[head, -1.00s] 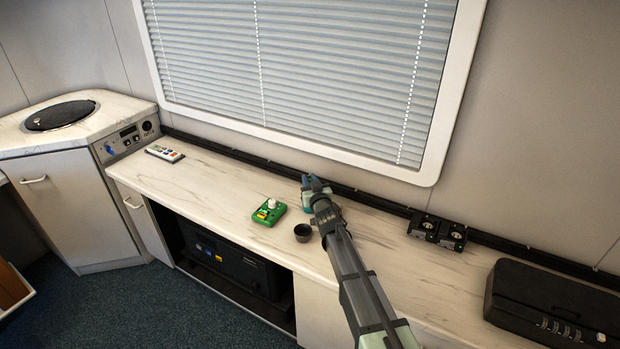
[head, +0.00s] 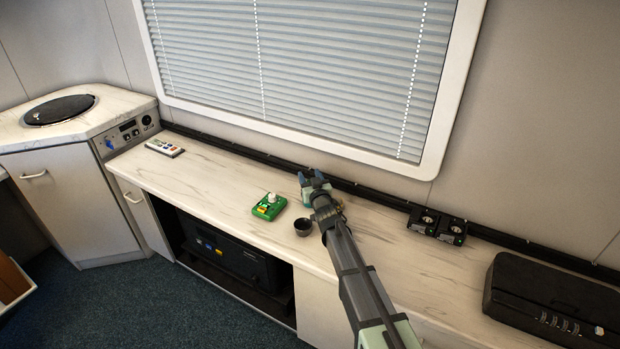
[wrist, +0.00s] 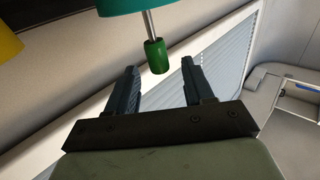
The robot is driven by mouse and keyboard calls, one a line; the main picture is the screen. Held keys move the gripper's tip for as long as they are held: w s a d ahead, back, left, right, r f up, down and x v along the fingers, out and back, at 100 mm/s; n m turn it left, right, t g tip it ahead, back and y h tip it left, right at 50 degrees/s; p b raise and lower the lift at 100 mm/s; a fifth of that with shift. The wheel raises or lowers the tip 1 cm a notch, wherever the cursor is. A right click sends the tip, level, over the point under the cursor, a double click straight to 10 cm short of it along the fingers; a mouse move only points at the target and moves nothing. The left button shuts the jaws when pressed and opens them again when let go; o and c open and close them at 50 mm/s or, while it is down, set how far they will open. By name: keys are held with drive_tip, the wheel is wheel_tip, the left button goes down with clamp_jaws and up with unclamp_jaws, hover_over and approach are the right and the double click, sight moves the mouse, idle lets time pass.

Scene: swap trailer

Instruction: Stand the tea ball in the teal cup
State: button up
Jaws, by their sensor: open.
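The teal cup (wrist: 130,4) shows at the top edge of the wrist view, cut off by the frame. A metal rod with a green grip, the handle of the tea ball (wrist: 156,56), sticks out past the cup's rim; its ball end is hidden, seemingly inside the cup. My gripper (wrist: 162,76) is open and empty, its two dark fingers apart, with the green grip just beyond and between the tips. In the head view, my gripper (head: 312,180) is at the back of the counter and largely covers this spot.
A yellow object (wrist: 8,42) is cut off at the left of the wrist view. The window wall stands close behind.

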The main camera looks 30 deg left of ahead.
wheel_tip(320, 180, up, 10)
idle(0.8)
idle(0.9)
